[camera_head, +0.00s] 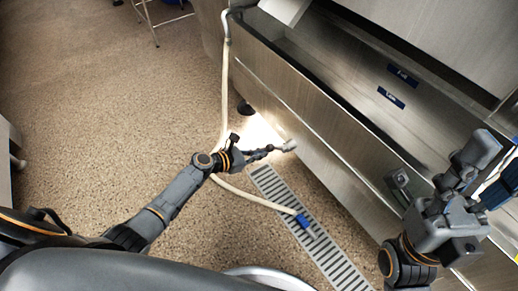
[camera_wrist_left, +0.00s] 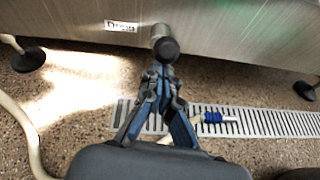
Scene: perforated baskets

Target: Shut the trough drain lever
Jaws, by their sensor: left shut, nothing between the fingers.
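The steel trough (camera_head: 330,130) runs diagonally across the right of the head view, and its front wall (camera_wrist_left: 220,25) fills the top of the left wrist view. A short grey drain lever (camera_head: 289,145) sticks out low on that wall; in the left wrist view its round dark end (camera_wrist_left: 166,48) faces me. A "Drain" label (camera_wrist_left: 121,26) is left of it. My left gripper (camera_head: 270,150) is shut and empty, its fingertips (camera_wrist_left: 163,72) at the lever's end; whether they touch is unclear. My right gripper (camera_head: 470,165) is at the right, its fingers hard to read.
A slotted floor grate (camera_head: 325,250) lies below the trough. A pale hose (camera_head: 224,90) hangs at the trough's left end and runs across the floor to a blue-collared nozzle (camera_head: 304,223) on the grate. Trough feet (camera_wrist_left: 28,60) stand nearby. The left floor is mostly clear.

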